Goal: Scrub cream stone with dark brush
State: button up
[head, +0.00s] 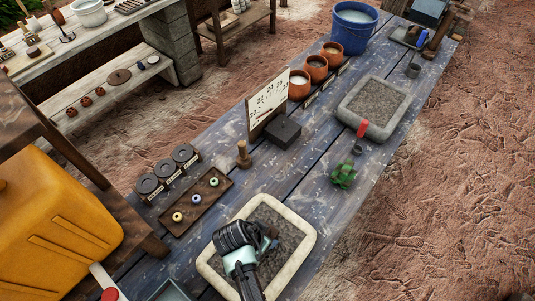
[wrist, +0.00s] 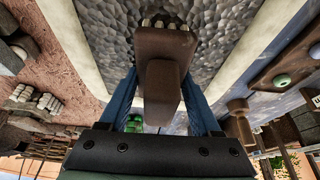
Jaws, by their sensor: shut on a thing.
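The cream stone (head: 306,257) lies at the near end of the blue plank table, a pale rounded rim around a rough grey face. Its grey face (wrist: 110,30) fills the top of the wrist view, between pale rim strips. My gripper (wrist: 163,90) is over this stone, its blue fingers shut on the dark brown brush (wrist: 165,45). Pale bristle tufts show at the brush's far end, against the grey face; I cannot tell whether they touch it.
A wooden tray with small rings (head: 197,203) lies left of the cream stone. A green item (head: 342,174), a red-capped item (head: 362,129) and a second, grey-rimmed stone (head: 346,113) are farther along. A yellow container (head: 60,220) stands at left.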

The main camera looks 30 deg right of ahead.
jog(key=shift+s+a+p, duration=0.2)
jog(key=shift+s+a, duration=0.15)
jog(key=shift+a, duration=0.9)
jog(key=shift+s+a+p, duration=0.2)
jog(key=shift+s+a, duration=0.1)
jog(key=shift+a, duration=0.9)
jog(key=shift+s+a+p, duration=0.2)
jog(key=shift+s+a, duration=0.15)
jog(key=shift+a, duration=0.9)
jog(key=shift+w+d+f+b, duration=0.1)
jog(key=shift+w+d+b, duration=0.55)
jog(key=shift+d, duration=1)
jog(key=shift+w+d+r+b, duration=0.1)
jog(key=shift+w+d+b, duration=0.2)
jog(key=shift+w+d, duration=1.05)
jog(key=shift+w+d+f+b, duration=0.1)
jog(key=shift+w+d+b, duration=0.4)
jog(key=shift+d, duration=1.5)
notch_tip(320, 180, up, 3)
jog(key=p, duration=0.3)
jog(key=shift+d, duration=0.1)
